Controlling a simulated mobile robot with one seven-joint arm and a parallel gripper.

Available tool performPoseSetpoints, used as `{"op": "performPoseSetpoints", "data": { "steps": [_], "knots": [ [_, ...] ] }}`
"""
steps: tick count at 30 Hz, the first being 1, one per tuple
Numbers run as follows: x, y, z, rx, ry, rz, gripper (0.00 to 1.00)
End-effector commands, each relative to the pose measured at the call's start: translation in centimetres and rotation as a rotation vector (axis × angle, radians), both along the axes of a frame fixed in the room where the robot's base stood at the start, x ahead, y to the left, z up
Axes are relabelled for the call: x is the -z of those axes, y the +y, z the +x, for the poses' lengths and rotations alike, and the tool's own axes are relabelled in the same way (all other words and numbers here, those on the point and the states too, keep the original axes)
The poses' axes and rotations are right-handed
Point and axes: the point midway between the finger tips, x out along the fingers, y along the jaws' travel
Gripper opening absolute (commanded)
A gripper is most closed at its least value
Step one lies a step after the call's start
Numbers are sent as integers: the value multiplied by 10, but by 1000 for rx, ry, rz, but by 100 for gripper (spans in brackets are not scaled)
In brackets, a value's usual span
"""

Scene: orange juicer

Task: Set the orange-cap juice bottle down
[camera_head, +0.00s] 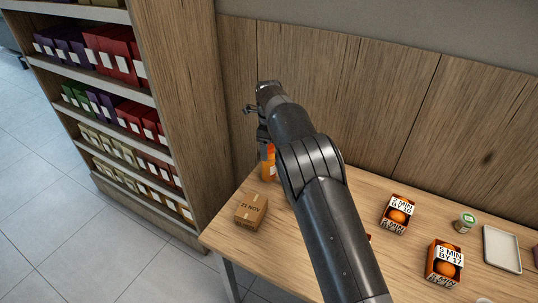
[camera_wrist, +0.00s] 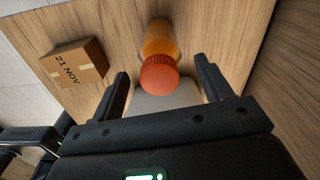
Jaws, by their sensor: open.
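The juice bottle (camera_head: 268,167) with orange juice stands on the wooden table near its back left end, partly hidden by my arm in the head view. In the wrist view its orange cap (camera_wrist: 160,74) faces me, with the orange body (camera_wrist: 158,38) behind it. My gripper (camera_wrist: 163,74) is open. Its two fingers lie to either side of the cap, with a gap on both sides, so it does not hold the bottle. In the head view my gripper (camera_head: 262,126) is above the bottle.
A cardboard box (camera_head: 250,210) marked 21 NOV sits left of the bottle, near the table's left end. A pale flat surface (camera_wrist: 165,101) shows beside the cap. Orange cartons (camera_head: 397,214), a small jar (camera_head: 465,222) and a grey tray (camera_head: 502,249) are farther right. A wood panel backs the table.

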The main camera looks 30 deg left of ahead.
Motion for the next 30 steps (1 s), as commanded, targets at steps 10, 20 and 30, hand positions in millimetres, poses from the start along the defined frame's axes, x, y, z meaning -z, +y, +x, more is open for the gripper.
{"op": "performPoseSetpoints", "data": {
  "steps": [10,20,30],
  "knots": [
    [-64,0,0,1,-2,1,72],
    [-75,0,0,1,0,-1,72],
    [-126,-62,19,-76,-24,41,72]
  ]
}}
